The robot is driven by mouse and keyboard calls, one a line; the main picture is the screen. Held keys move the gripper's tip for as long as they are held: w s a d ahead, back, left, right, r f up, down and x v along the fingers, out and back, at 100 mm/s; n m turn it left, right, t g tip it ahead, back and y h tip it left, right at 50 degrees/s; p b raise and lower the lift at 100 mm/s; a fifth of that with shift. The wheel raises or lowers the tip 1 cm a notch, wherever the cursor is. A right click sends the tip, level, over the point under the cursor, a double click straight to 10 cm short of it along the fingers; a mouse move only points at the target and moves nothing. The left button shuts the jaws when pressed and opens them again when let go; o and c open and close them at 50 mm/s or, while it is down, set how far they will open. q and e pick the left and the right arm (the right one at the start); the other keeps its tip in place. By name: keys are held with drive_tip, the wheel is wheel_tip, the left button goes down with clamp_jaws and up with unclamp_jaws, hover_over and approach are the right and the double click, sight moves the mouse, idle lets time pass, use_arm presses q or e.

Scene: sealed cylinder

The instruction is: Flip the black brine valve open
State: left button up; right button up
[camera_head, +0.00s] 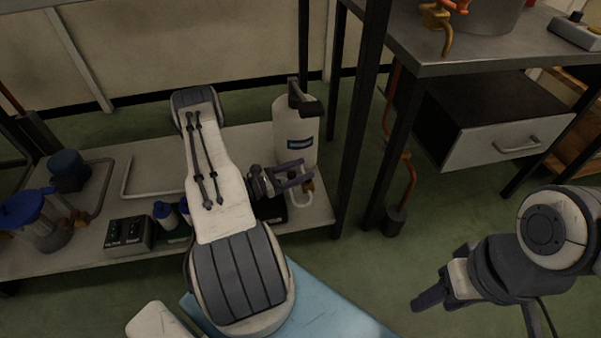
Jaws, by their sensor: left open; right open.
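A white cylinder (294,143) with a dark blue label stands upright at the right end of the low shelf. A black lever-like fitting (306,100) sits on its top; I cannot tell for sure that this is the brine valve, or its position. My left gripper (307,171) is open in front of the cylinder's lower part, below the black fitting, with its fingers pointing right. No grasp shows, and I cannot tell whether it touches the cylinder. My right gripper (474,309) is open and empty over the green floor at lower right, far from the cylinder.
The low shelf (85,199) also holds a black box (128,234) with small labels and a blue-topped jug (42,219). A dark upright post (357,120) stands just right of the cylinder. A grey workbench (490,45) with a drawer (490,145) is at upper right.

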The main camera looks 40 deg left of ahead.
use_arm(q)
drive_tip(key=shift+d, duration=0.1)
clamp_jaws()
drive_tip(key=shift+d+r+n+t+y+p, duration=0.15)
drive_tip(key=shift+n+t+y+p, duration=0.15)
drive_tip(key=shift+n+y+p, duration=0.35)
drive_tip(key=n+y+p, duration=0.1)
drive_tip(key=y+p, duration=0.1)
drive_tip(key=n+y+p, duration=0.1)
drive_tip(key=y+p, duration=0.1)
drive_tip(key=n+t+y+p, duration=0.1)
drive_tip(key=y+p, duration=0.1)
drive_tip(key=shift+s+d+n, duration=0.3)
drive_tip(key=shift+s+n, duration=0.05)
drive_tip(key=shift+s+d+n+y+p, duration=0.15)
drive_tip(key=shift+n+y+p, duration=1.6)
drive_tip(key=shift+p, duration=2.65)
drive_tip(key=shift+m+y, duration=0.4)
drive_tip(key=shift+m, duration=0.05)
unclamp_jaws()
